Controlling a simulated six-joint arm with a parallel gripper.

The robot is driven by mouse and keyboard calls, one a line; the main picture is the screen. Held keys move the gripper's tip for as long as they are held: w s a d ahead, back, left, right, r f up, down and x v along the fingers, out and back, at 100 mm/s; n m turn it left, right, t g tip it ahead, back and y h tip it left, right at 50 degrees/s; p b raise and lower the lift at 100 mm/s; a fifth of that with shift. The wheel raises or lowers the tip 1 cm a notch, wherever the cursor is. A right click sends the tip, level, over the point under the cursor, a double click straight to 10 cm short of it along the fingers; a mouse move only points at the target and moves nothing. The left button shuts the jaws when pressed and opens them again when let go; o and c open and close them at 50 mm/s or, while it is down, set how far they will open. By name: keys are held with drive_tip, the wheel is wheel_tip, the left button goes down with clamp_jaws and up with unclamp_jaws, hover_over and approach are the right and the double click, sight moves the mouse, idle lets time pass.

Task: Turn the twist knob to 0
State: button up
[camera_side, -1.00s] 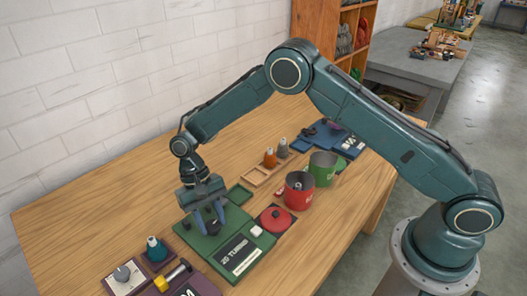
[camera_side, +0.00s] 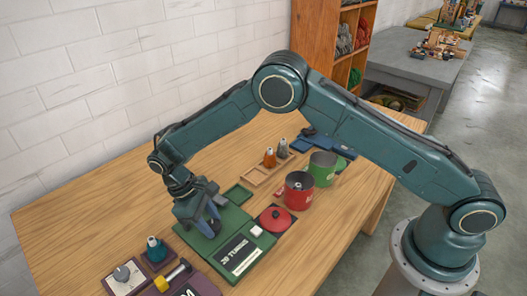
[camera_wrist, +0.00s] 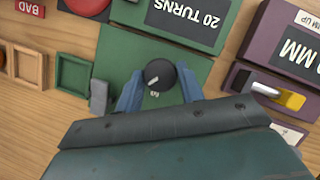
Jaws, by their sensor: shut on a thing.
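The black twist knob (camera_wrist: 161,74) sits on the green station board (camera_wrist: 118,50), beside a dark sign (camera_wrist: 187,18) reading "20 TURNS". A white pointer line on its top points to the lower left in the wrist view, toward small white marks that I cannot read surely. My gripper (camera_wrist: 160,78) has its two blue fingers on either side of the knob, shut on it. In the side view my gripper (camera_side: 211,226) is low over the green board (camera_side: 232,219) and hides the knob.
A red round lid (camera_side: 275,219) and red (camera_side: 298,194) and green (camera_side: 323,171) pots stand to the right. A green tray (camera_side: 238,195) lies behind.

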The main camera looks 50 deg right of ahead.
drive_tip(key=n+t+h, duration=0.1)
drive_tip(key=n, duration=0.2)
drive_tip(key=shift+a+n, duration=0.15)
drive_tip(key=shift+n, duration=0.15)
drive_tip(key=shift+s+n+t+h, duration=0.1)
drive_tip(key=shift+n+t+h, duration=0.45)
drive_tip(key=shift+n, duration=1.25)
drive_tip(key=o, duration=1)
drive_tip(key=shift+c, duration=0.2)
drive_tip(key=shift+r, duration=0.1)
drive_tip(key=v, duration=1.1)
drive_tip(key=shift+r, duration=0.35)
drive_tip(key=shift+a+r, duration=0.1)
drive_tip(key=shift+r, duration=0.05)
